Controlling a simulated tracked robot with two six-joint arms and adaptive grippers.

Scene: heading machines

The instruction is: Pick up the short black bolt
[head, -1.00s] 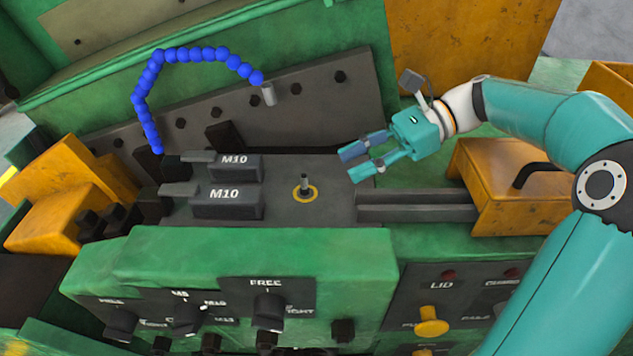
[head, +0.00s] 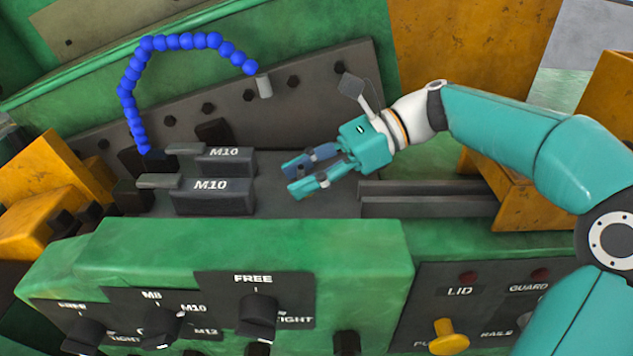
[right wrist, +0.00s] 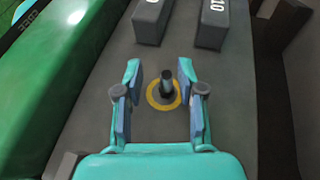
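The short black bolt (right wrist: 167,84) stands upright in the middle of a yellow ring (right wrist: 150,98) on the dark machine plate, seen in the right wrist view. My right gripper (right wrist: 161,76) is open, with one finger on each side of the bolt in that view and a gap to both. I cannot tell how high the fingertips are above the plate. In the head view my right gripper (head: 290,179) reaches in from the right over the plate and hides the bolt and ring. My left gripper is not in view.
Two dark M10 blocks (head: 212,197) stand left of the gripper. A blue jointed hose (head: 131,92) with a grey nozzle (head: 264,87) arches behind them. Dark rails (head: 425,207) run right. A green panel (head: 345,265) with knobs lies in front.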

